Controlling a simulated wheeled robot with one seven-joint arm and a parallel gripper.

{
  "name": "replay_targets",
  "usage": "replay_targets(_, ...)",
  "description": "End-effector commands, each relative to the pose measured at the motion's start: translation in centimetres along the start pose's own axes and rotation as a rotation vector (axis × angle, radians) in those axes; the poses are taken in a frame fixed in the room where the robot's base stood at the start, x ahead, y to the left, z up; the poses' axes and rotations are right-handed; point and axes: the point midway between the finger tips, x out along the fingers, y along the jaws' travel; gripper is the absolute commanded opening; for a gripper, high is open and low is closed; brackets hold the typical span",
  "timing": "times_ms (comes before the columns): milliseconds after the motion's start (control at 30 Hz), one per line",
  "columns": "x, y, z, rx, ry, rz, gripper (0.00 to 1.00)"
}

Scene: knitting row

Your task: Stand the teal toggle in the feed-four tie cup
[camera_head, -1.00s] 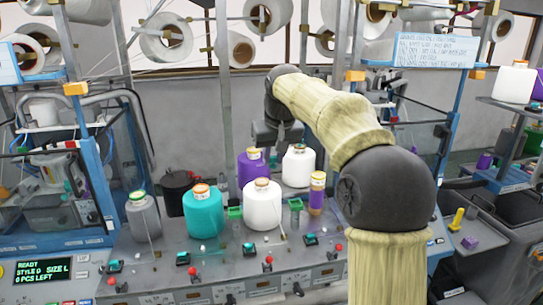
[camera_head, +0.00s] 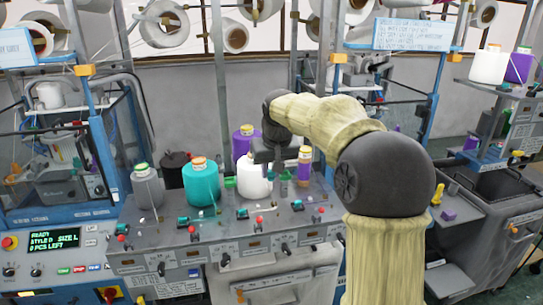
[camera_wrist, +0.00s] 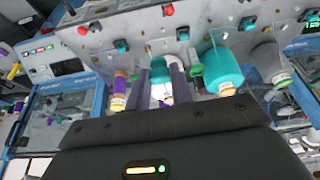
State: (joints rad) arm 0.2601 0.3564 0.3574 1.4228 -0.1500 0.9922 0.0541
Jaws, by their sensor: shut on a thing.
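My gripper (camera_head: 271,160) is low over the machine's front deck, beside the front white cone (camera_head: 254,180). In the wrist view my gripper (camera_wrist: 161,72) has its two fingers around a small teal piece, which looks like the teal toggle (camera_wrist: 158,68). The white cone shows behind it, between the fingers. In the head view the toggle is hidden by the gripper and arm. Small green holders (camera_head: 229,182) and (camera_head: 287,176) stand among the cones. I cannot tell which holder, if any, is the feed-four tie cup.
A teal cone (camera_head: 201,185), a grey cone (camera_head: 147,187) and a purple cone (camera_head: 243,142) stand left of the gripper. A slim purple-and-gold spool (camera_head: 304,165) stands close on its right. Teal switches (camera_head: 242,213) and red knobs line the front panel.

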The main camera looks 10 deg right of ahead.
Motion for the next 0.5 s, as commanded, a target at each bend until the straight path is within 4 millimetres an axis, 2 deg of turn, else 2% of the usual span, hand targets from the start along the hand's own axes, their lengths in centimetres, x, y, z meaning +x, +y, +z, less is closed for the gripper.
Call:
replay_targets(267,5.0,-0.1,2.4,0.009,-0.006,0.005,0.09)
replay_targets(367,7.5,-0.1,3.6,0.015,-0.008,0.007,0.09)
replay_targets(500,12.2,-0.1,6.2,0.027,-0.01,0.008,0.09)
